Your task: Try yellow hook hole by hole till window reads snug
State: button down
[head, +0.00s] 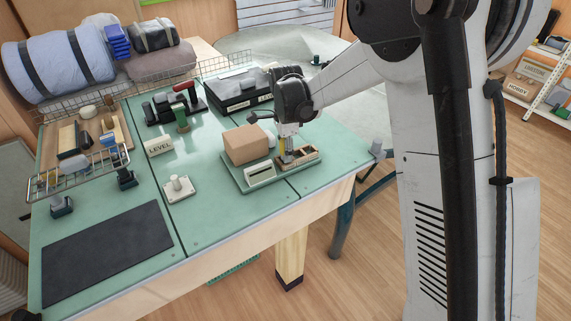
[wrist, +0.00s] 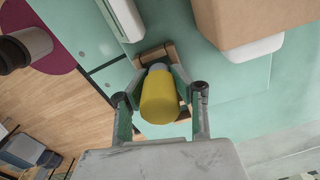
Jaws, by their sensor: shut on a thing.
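My gripper (head: 287,153) points down over the small wooden block (head: 309,154) at the right end of a green tray (head: 238,178). It is shut on the yellow hook (wrist: 160,97), whose thick yellow end fills the space between the fingers in the wrist view. The block also shows in the wrist view (wrist: 152,54), just beyond the hook. The hook's lower end and the holes are hidden, so I cannot tell whether it is in a hole. A white unit with a window (head: 261,174) stands on the tray; its reading is too small to make out.
A cardboard box (head: 247,144) stands on the tray left of my gripper. A white plate with a knob (head: 179,188) and a dark mat (head: 107,252) lie further left. The bench's front edge is close.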

jog(key=shift+f, duration=0.35)
dwell(0.3)
jog(key=shift+r, duration=0.2)
jog(key=shift+r, duration=0.4)
jog(key=shift+f+b, duration=0.6)
dwell(1.7)
jog(key=shift+r, duration=0.2)
jog(key=shift+r, duration=0.4)
dwell(0.9)
jog(key=shift+f+b, duration=0.4)
jog(key=shift+f, duration=0.2)
dwell(0.8)
